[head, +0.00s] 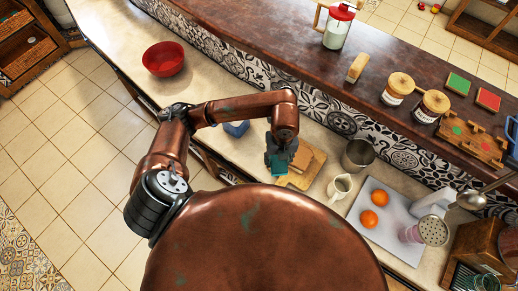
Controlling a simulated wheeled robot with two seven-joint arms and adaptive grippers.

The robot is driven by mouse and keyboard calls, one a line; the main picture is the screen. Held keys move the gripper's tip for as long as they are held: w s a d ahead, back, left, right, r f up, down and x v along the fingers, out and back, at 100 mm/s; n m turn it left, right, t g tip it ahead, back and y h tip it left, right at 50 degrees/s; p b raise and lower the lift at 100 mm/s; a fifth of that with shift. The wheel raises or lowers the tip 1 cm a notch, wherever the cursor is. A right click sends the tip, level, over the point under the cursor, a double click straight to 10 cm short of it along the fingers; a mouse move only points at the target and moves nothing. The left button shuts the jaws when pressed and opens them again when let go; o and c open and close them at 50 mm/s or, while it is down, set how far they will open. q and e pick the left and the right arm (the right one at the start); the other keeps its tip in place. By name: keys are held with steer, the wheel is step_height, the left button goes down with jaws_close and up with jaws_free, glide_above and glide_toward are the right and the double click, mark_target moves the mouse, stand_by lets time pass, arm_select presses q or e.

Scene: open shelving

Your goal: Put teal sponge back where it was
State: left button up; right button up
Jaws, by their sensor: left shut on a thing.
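My left gripper (279,158) reaches down over the lower counter and is shut on the teal sponge (280,169). The teal sponge shows just below the fingers, at the left edge of a wooden board (308,170). The fingers cover part of the sponge, and I cannot tell whether it touches the board or the counter. My right gripper is not in view.
A blue block (236,128) lies left of the gripper. A metal cup (357,155) and a cream pitcher (340,187) stand to the right. A white tray (385,236) holds two oranges (368,219). A red bowl (163,59) stands far left, with bare counter beside it.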

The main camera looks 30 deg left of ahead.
arm_select(q)
steer(key=shift+a+n, duration=0.2)
steer(key=shift+n, duration=0.1)
steer(key=w+a+f+p, duration=0.2)
steer(key=w+a+f, duration=0.2)
steer(key=a, duration=0.4)
glide_above(259, 150)
steer(key=d, duration=0.1)
steer(key=f, duration=0.4)
steer(key=shift+s+f, duration=0.25)
steer(key=shift+f, duration=0.05)
steer(key=shift+w+a+f, duration=0.1)
steer(key=shift+f, duration=0.1)
steer(key=f, duration=0.1)
steer(key=f+p, duration=0.1)
steer(key=f, duration=0.1)
steer(key=shift+w+a+f+p, duration=0.2)
steer(key=shift+a+f+p, duration=0.1)
steer(key=shift+a+p, duration=0.1)
steer(key=shift+f, duration=0.2)
